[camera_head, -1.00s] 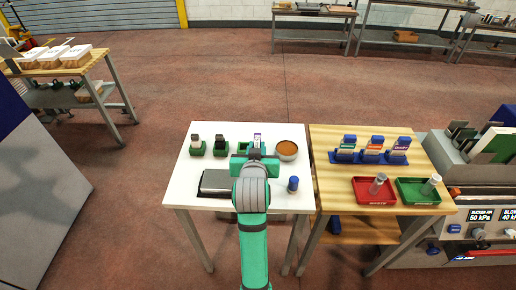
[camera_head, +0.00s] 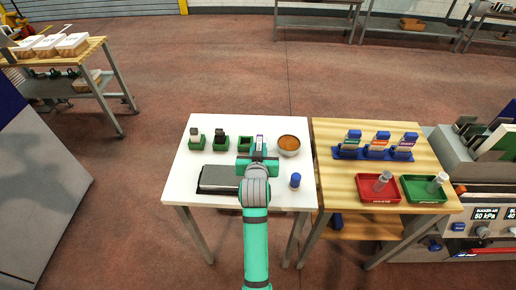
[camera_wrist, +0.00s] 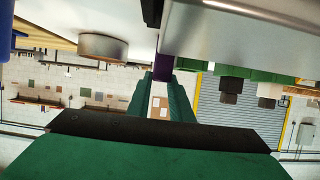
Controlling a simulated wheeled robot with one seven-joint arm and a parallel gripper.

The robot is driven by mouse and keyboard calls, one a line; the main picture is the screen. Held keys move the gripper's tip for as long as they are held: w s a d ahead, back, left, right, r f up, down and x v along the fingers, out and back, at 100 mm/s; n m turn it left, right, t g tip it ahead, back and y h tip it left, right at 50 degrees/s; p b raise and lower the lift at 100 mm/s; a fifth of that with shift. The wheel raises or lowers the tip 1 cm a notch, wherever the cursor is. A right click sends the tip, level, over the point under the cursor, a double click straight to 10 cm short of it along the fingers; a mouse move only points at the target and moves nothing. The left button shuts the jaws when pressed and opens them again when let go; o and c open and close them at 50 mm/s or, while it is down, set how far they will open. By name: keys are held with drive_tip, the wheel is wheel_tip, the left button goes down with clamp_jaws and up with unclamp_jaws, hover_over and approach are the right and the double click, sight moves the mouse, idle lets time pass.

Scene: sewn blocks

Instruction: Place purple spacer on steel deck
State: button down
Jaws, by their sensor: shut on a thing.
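My gripper (camera_head: 259,152) is shut on the purple spacer, whose pale upper part (camera_head: 261,139) shows at the far side of the jaws. In the wrist view, which is upside down, a purple part of the spacer (camera_wrist: 163,72) shows between the fingers; the rest is hidden. The steel deck (camera_head: 218,178) is a low grey slab with dark edges at the front left of the white table. My gripper is at its right and farther back, and my arm covers the deck's right end. A steel surface (camera_wrist: 235,35) fills the upper right of the wrist view.
Two green holders (camera_head: 196,144) (camera_head: 219,145) bear dark blocks; a third green holder (camera_head: 245,144) looks empty beside my gripper. A wooden table (camera_head: 336,190) with trays adjoins.

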drive_tip(key=shift+s+d, duration=0.1)
drive_tip(key=c, duration=1.6)
unclamp_jaws()
drive_tip(key=shift+f, duration=0.1)
